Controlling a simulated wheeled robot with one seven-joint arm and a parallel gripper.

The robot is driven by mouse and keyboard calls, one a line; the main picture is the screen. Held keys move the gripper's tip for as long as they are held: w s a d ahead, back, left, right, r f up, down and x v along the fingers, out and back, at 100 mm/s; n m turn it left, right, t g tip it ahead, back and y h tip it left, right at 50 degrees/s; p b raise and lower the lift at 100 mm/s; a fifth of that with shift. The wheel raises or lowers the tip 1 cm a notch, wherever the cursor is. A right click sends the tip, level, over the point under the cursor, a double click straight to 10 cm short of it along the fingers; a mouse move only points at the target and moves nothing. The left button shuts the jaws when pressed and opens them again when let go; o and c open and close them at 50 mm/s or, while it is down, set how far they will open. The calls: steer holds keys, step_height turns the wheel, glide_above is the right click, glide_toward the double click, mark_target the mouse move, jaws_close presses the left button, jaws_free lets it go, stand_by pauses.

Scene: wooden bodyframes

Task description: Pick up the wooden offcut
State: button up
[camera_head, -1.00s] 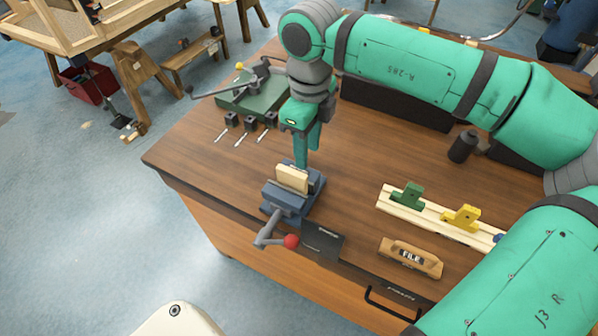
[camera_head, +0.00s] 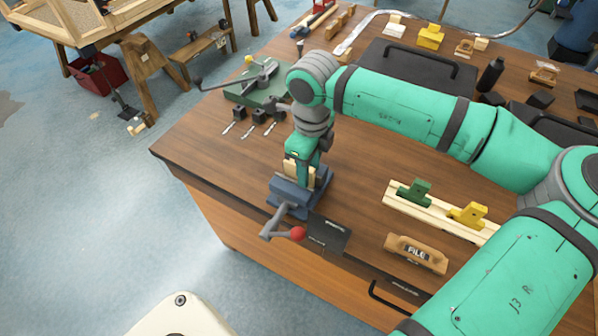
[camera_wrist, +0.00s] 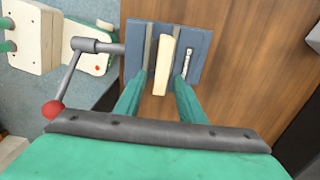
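The wooden offcut (camera_wrist: 164,66) is a pale, narrow block standing between the jaws of the blue-grey bench vise (camera_wrist: 137,38). In the head view the offcut (camera_head: 291,169) shows only in part, with my gripper (camera_head: 312,161) right above and behind it. The vise (camera_head: 290,192) sits at the table's front edge. In the wrist view my gripper's two green fingers (camera_wrist: 160,90) are apart, one on each side of the offcut's near end, with gaps visible. The fingertips are partly hidden in the head view.
The vise handle with its red knob (camera_head: 298,234) sticks out over the front edge. A black plate (camera_head: 327,236), a file block (camera_head: 416,254) and a pale rail (camera_head: 440,212) with green and yellow pieces lie to the right. A green fixture (camera_head: 252,88) stands behind left.

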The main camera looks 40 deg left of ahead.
jaws_close()
steer(key=shift+r, duration=0.1)
step_height(320, 180, up, 25)
stand_by(1.4)
